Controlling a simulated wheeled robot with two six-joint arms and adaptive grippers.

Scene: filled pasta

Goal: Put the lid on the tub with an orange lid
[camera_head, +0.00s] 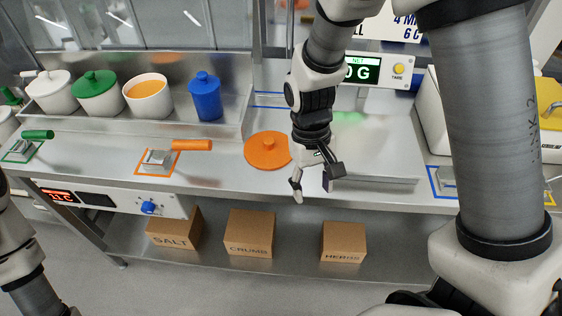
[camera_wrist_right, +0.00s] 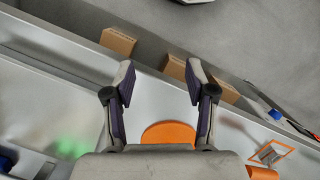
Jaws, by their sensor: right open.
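The orange lid (camera_head: 267,149) with a small knob lies flat on the steel counter, left of my right gripper. In the right wrist view the lid (camera_wrist_right: 168,133) is partly hidden behind the gripper body. The open tub (camera_head: 148,99) is white with orange contents and stands in the raised steel rack at the back. My right gripper (camera_head: 316,184) is open and empty, near the counter's front edge; in the right wrist view its fingers (camera_wrist_right: 160,82) are spread apart. My left arm shows at the left edge, but its gripper is out of view.
A white-lidded tub (camera_head: 52,92) and a green-lidded tub (camera_head: 98,92) stand left of the open tub, a blue container (camera_head: 205,97) right of it. An orange-handled scoop (camera_head: 178,147) lies left of the lid. A scale (camera_head: 370,150) stands right. Boxes (camera_head: 250,233) sit on the lower shelf.

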